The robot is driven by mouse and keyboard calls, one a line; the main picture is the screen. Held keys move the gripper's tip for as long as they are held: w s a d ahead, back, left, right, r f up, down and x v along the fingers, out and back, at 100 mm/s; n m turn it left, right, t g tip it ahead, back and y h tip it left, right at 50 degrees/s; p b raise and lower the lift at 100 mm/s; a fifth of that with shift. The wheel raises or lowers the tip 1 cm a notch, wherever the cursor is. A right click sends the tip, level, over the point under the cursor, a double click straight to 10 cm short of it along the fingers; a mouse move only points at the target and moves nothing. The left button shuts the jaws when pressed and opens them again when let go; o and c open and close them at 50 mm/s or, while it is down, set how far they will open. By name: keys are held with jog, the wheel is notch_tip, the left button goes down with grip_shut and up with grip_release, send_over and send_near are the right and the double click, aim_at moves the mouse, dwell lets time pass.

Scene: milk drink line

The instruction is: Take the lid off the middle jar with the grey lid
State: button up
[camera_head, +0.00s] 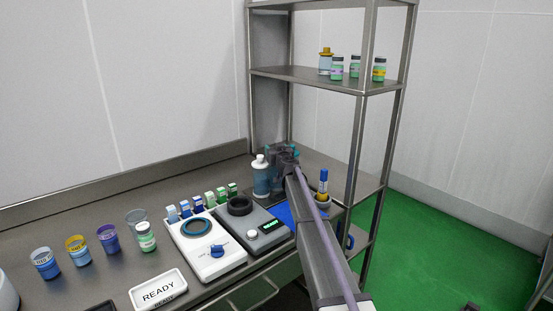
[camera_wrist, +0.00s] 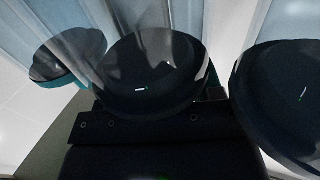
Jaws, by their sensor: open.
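My gripper (camera_head: 284,156) is open at the back right of the counter, beside the shelf post. In the head view, bits of teal show around it, and my arm hides most of what is there. In the wrist view, several dark, round shapes stand close to the camera: a middle one (camera_wrist: 150,75), one at the right (camera_wrist: 285,95) and a teal-sided one at the left (camera_wrist: 68,57). I cannot tell for sure which is the middle jar's grey lid, or whether my fingers touch it.
A white-capped bottle (camera_head: 261,178) stands just left of my gripper. A shelf rack (camera_head: 320,77) rises close behind, with several jars on it. A white device (camera_head: 208,258), a grey device (camera_head: 250,231) and small cartons line the counter. Open jars (camera_head: 45,264) stand at the left.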

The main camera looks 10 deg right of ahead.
jog(key=shift+c, duration=0.3)
grip_shut()
dwell(0.3)
jog(key=shift+r, duration=0.15)
notch_tip(320, 180, up, 10)
jog(key=p, duration=1)
